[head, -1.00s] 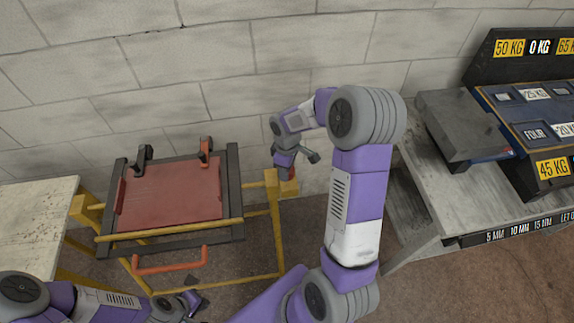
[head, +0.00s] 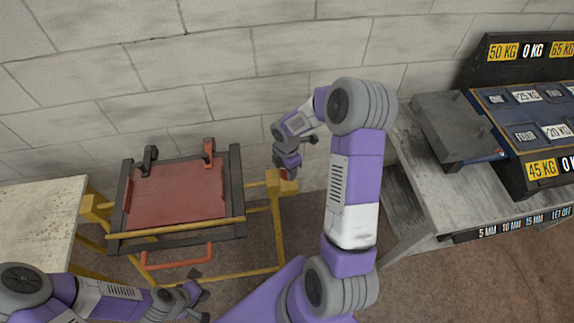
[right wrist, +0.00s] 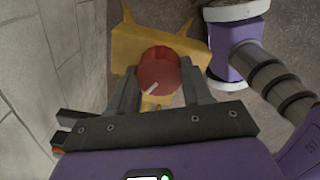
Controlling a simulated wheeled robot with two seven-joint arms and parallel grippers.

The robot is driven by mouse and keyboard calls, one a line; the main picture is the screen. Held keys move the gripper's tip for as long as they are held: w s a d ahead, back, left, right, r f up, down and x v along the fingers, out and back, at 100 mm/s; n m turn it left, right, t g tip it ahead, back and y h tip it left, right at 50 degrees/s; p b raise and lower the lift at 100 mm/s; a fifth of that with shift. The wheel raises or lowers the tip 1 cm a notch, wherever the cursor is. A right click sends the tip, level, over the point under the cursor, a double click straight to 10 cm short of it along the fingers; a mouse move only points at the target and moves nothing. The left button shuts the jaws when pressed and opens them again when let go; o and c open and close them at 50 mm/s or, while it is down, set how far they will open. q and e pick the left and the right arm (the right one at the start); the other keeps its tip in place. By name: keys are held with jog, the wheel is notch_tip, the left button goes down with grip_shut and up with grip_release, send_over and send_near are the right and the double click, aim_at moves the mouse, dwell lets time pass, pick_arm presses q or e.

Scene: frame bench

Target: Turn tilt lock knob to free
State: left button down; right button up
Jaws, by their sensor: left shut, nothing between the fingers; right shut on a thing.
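The tilt lock knob (right wrist: 158,68) is round and red with a white pointer mark, which points to the lower left in the right wrist view. It sits on a yellow block (right wrist: 122,52) of the frame. My right gripper (right wrist: 155,75) is shut on the knob, one finger on each side. In the head view my right gripper (head: 288,169) is at the frame's right post, and it hides most of the knob. My left gripper (head: 199,293) is shut and empty, low in front of the frame. I see no readable lock markings.
The yellow stand carries a dark frame with a red panel (head: 178,190) and an orange handle (head: 178,258). A pale table (head: 38,215) stands left. A grey bench (head: 425,165) with a labelled board stands right. A block wall is close behind.

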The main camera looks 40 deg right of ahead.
jog(key=shift+n+p, duration=1.15)
jog(key=shift+n, duration=0.85)
jog(key=o, duration=1)
jog(key=shift+o, duration=0.2)
notch_tip(320, 180, up, 8)
jog(key=shift+f+p, duration=0.15)
jog(key=shift+p, duration=0.45)
